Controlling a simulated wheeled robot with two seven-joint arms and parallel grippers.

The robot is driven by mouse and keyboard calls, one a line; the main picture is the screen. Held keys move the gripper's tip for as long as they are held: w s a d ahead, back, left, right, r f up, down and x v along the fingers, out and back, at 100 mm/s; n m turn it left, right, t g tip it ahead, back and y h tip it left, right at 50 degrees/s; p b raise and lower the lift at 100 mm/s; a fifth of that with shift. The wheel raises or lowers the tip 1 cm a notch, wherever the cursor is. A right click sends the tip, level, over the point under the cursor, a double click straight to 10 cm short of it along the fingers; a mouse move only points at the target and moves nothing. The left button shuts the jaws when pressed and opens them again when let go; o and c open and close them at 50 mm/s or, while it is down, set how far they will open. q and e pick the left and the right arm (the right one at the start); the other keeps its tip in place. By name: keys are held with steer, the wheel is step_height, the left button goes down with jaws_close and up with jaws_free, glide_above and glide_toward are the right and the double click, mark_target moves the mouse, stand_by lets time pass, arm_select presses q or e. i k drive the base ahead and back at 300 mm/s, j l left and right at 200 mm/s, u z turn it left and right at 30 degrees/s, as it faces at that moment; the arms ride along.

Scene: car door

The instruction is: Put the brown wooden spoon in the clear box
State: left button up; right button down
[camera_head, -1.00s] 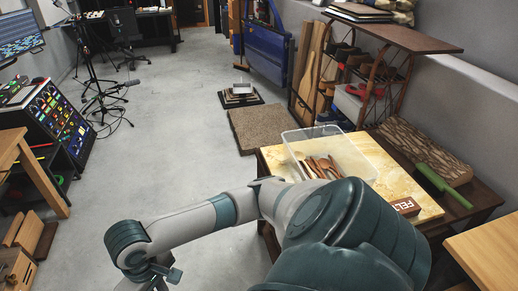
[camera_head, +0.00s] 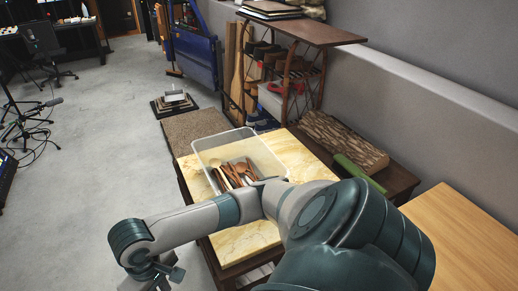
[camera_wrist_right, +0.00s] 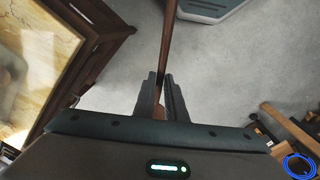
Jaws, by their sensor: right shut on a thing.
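A brown wooden spoon (camera_wrist_right: 167,35) is held by its thin handle in my right gripper (camera_wrist_right: 160,77), which is shut on it in the right wrist view. The spoon points up and away over the grey floor; its far end is cut off by the top edge. The clear box (camera_head: 204,158) stands on the pale-topped table in the head view, partly behind my right arm. Several wooden utensils (camera_head: 235,172) lie in it. My left gripper is not in view.
The pale tabletop (camera_head: 305,164) is partly covered by my arm. A bark-edged wood slab (camera_head: 343,139) and a green object (camera_head: 358,174) lie to the right. A plain wooden table (camera_head: 465,230) stands at lower right. Open floor (camera_head: 110,150) lies left.

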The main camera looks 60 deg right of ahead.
mark_target(250, 175)
steer(key=l+z, duration=0.35)
steer(key=l, duration=0.3)
steer(key=l+z, duration=0.35)
steer(key=l, duration=0.4)
steer(key=k, duration=0.05)
